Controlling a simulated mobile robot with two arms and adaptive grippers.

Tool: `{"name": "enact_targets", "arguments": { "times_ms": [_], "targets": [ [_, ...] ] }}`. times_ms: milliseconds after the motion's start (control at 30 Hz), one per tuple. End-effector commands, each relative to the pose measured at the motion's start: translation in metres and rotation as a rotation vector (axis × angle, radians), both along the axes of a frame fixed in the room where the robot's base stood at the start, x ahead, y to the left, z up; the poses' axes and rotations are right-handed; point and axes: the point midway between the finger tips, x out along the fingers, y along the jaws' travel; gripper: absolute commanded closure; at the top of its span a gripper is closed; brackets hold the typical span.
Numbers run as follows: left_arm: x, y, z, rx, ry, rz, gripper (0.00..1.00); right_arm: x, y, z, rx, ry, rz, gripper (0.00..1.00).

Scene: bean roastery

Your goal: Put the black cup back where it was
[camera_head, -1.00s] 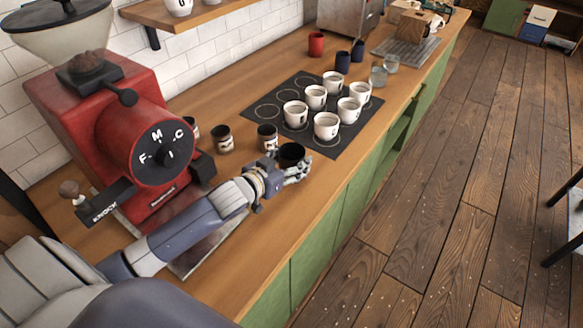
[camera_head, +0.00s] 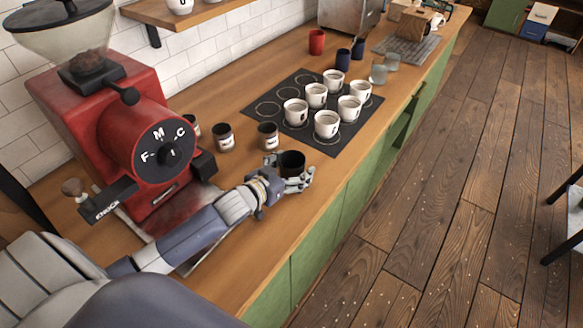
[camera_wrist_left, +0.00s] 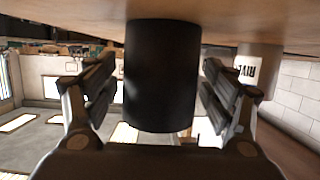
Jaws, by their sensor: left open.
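The black cup (camera_head: 292,162) stands upright on the wooden counter, near its front edge and just in front of the black mat. My left gripper (camera_head: 296,184) is at the cup from the near side, with its fingers open. In the left wrist view, which looks upside down, the black cup (camera_wrist_left: 162,75) sits between the two spread fingers of my left gripper (camera_wrist_left: 160,100), with gaps on both sides. The cup's base meets the counter (camera_wrist_left: 225,12) there. My right gripper is not in view.
Dark labelled cups (camera_head: 223,137) (camera_head: 268,136) stand to the left by the red grinder (camera_head: 115,130). A black mat (camera_head: 335,145) with several white cups (camera_head: 327,124) lies behind. The counter (camera_head: 330,170) is bare to the right of my gripper.

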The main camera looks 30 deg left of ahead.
Motion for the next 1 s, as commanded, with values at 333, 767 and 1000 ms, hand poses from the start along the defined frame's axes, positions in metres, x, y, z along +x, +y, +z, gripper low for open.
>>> {"name": "enact_targets", "arguments": {
  "times_ms": [333, 767, 1000],
  "targets": [
    [-0.028, 0.004, 0.007, 0.001, 0.002, -0.001, 0.23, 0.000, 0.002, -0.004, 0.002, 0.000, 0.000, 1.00],
    [-0.095, 0.013, 0.029, -0.001, 0.002, 0.000, 0.23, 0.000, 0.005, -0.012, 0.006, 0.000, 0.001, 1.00],
    [-0.111, 0.016, 0.036, 0.000, 0.000, 0.000, 0.23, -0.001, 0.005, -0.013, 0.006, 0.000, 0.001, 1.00]
  ]
}}
